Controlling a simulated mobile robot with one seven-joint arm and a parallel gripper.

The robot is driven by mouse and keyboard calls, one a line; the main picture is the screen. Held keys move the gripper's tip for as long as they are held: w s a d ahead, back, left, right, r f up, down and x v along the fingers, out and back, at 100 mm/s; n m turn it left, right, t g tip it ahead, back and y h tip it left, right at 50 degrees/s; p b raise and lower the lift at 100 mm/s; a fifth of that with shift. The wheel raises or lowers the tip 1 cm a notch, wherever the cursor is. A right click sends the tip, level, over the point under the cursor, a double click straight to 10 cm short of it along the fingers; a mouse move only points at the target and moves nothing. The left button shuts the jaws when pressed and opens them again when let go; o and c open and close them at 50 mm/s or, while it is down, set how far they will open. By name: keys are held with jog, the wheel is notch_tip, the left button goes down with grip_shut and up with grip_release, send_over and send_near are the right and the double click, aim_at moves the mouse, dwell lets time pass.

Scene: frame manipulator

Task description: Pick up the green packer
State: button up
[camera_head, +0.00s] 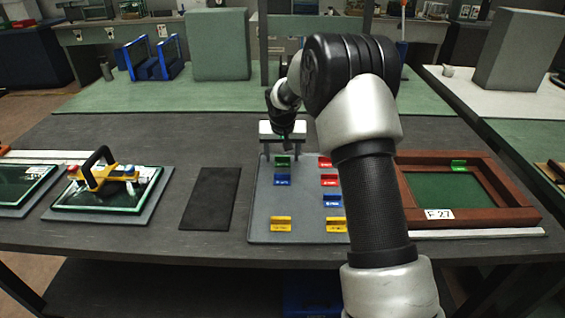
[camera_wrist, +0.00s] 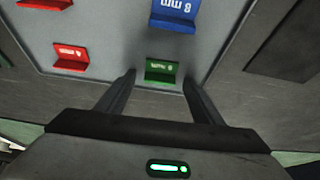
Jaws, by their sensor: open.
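A green packer (camera_head: 282,161) sits at the back left of a grey board (camera_head: 264,205) in the head view. In the wrist view the green packer (camera_wrist: 160,72) is centred between the tips of my gripper (camera_wrist: 158,82). The two fingers are open and stand on either side of it, apart from it. In the head view my gripper (camera_head: 284,132) is above the back edge of the board.
Blue (camera_head: 283,180), red (camera_head: 329,180) and yellow (camera_head: 281,223) packers sit on the same board. A brown frame (camera_head: 485,217) labelled F 27 stands right. A dark mat (camera_head: 210,198) and a glass pane with a yellow-black suction handle (camera_head: 102,172) lie left.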

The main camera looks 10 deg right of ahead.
jog(key=c, duration=1.1)
jog(key=shift+r, duration=0.1)
